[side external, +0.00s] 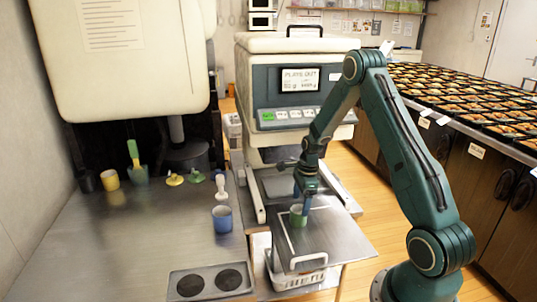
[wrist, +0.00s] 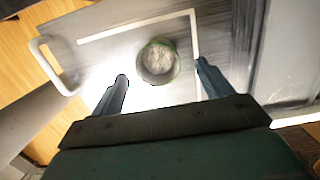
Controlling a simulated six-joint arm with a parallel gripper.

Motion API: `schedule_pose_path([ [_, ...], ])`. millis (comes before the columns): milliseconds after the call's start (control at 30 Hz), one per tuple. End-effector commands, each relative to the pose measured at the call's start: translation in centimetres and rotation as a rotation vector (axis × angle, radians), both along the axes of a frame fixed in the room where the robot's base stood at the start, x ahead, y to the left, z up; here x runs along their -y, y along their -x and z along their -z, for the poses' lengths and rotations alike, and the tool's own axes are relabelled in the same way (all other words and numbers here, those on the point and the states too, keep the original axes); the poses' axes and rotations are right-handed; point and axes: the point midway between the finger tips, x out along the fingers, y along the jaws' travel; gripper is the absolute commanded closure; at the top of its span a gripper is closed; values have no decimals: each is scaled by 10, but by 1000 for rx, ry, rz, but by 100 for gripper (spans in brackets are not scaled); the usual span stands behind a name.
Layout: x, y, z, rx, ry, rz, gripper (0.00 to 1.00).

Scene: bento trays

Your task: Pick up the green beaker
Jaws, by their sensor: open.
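The green beaker (side external: 298,215) stands upright on the metal shelf plate (side external: 325,240) below the machine. In the wrist view the green beaker (wrist: 158,61) shows from above, its round rim toward the camera. My gripper (side external: 304,198) is just above the beaker in the side view, its fingers partly overlapping it there. In the wrist view my gripper (wrist: 162,70) is open, with one finger on each side of the beaker and a gap to both. Nothing is between the fingertips that I can see as held.
A blue cup (side external: 222,219) stands on the steel counter (side external: 150,235) to the left, near a white pestle-like piece (side external: 220,186). A yellow cup (side external: 110,180) and a green scoop (side external: 134,155) stand further back. A plate with two dark round holes (side external: 210,282) lies at the front.

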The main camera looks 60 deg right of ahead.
Motion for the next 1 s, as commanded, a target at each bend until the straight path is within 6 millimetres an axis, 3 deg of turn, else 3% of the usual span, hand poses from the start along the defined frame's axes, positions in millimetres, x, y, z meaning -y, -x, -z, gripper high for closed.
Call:
schedule_pose_path([
  [467,-2,-1,15,0,0,-1,21],
  [1000,-8,-4,62,1,4,0,21],
])
